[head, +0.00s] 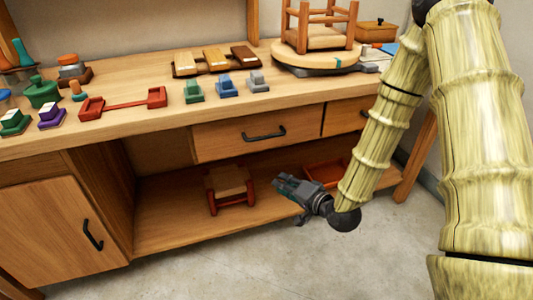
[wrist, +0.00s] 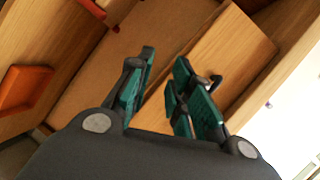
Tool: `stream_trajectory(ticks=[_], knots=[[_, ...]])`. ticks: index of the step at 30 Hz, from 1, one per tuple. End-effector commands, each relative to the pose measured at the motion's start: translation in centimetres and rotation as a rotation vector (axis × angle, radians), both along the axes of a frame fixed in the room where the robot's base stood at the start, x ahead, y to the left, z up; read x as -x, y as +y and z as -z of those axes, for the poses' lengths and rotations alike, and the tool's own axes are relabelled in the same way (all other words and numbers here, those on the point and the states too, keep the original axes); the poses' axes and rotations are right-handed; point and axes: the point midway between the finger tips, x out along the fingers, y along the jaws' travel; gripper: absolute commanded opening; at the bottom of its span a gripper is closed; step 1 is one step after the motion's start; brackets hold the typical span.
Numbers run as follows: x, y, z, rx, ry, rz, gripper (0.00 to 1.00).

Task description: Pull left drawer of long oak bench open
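The long oak bench (head: 120,118) runs across the head view. Its left drawer (head: 225,137) is beneath the top, with a dark bar handle (head: 263,133); its front looks flush with the frame. My gripper (head: 279,183) is below and slightly right of that handle, apart from it, in front of the lower shelf. In the wrist view my gripper (wrist: 165,60) is open, with nothing between its teal-padded fingers. A dark handle (wrist: 215,82) on a wooden drawer front (wrist: 228,55) shows just beyond the right finger, which partly hides it.
A second drawer (head: 343,116) sits to the right, partly behind my arm. A small red-framed stool (head: 230,187) and a red tray (head: 325,173) are on the lower shelf (head: 170,222). A cabinet door (head: 50,222) is at left. The floor in front is clear.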

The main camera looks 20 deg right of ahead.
Motion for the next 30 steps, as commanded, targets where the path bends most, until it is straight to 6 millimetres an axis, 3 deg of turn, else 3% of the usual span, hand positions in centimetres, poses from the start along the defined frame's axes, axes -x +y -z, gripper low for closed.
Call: stream_trajectory(ticks=[1, 6, 13, 20, 30], knots=[[-0.8, -0.4, 0.2, -0.051, -0.044, 0.007, 0.21], [-2.6, -1.3, -3.0, -0.235, -0.176, 0.004, 0.21], [-3.2, -2.3, -6.4, -0.401, -0.286, -0.025, 0.21], [-3.6, -2.3, -7.6, -0.449, -0.315, -0.040, 0.21], [-7.8, -0.3, -8.3, -0.444, -0.314, -0.040, 0.21]])
